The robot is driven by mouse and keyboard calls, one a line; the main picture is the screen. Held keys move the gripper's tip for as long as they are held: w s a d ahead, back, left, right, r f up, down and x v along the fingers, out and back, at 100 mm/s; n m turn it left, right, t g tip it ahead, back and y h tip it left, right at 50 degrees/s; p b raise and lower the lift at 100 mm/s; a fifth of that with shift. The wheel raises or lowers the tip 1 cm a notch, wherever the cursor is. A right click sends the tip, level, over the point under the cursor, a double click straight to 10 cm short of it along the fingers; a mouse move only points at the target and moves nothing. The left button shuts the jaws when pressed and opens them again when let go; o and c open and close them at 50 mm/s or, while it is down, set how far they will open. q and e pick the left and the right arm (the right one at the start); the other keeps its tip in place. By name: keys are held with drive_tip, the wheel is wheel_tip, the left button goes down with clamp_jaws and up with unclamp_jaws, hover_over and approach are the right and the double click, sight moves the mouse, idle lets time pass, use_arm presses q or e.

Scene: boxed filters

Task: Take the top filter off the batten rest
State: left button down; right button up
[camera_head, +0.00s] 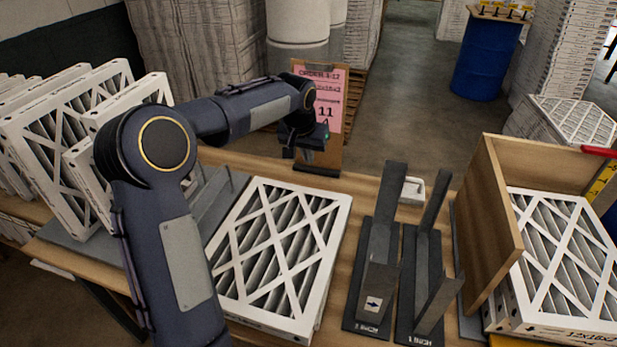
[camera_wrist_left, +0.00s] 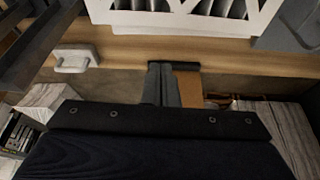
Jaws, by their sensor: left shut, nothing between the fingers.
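A white-framed pleated filter (camera_head: 281,252) lies flat on the wooden table, left of centre; its edge also shows at the top of the left wrist view (camera_wrist_left: 190,14). What lies beneath it is hidden, so I cannot make out the batten rest or how many filters are stacked there. My left gripper (camera_head: 303,154) is beyond the filter's far edge, in front of the pink order board and apart from the filter. In the left wrist view its fingers (camera_wrist_left: 161,82) are together and empty. My right gripper is not in view.
The order board (camera_head: 331,115) stands at the table's far edge. Two dark grey upright stands (camera_head: 374,262) sit right of the filter, with a small pale block (camera_head: 412,190) behind. A wooden-sided box of filters (camera_head: 491,215) is right. Several filters (camera_head: 62,135) stand upright left.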

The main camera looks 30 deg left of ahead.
use_arm(q)
drive_tip(key=shift+n, duration=0.3)
drive_tip(key=x, duration=0.4)
drive_tip(key=w+a+p+x, duration=0.1)
drive_tip(key=x, duration=0.4)
drive_tip(key=w+r+p+x, duration=0.1)
drive_tip(key=x, duration=0.3)
drive_tip(key=shift+w+a+f, duration=0.2)
drive_tip(key=shift+w+a, duration=0.05)
drive_tip(key=shift+a, duration=0.15)
drive_tip(key=shift+s+f, duration=0.2)
drive_tip(key=s, duration=0.1)
drive_tip(key=s+p, duration=0.1)
drive_tip(key=s, duration=0.1)
drive_tip(key=shift+d+r, duration=0.1)
drive_tip(key=shift+d, duration=0.25)
drive_tip(key=shift+s, duration=0.2)
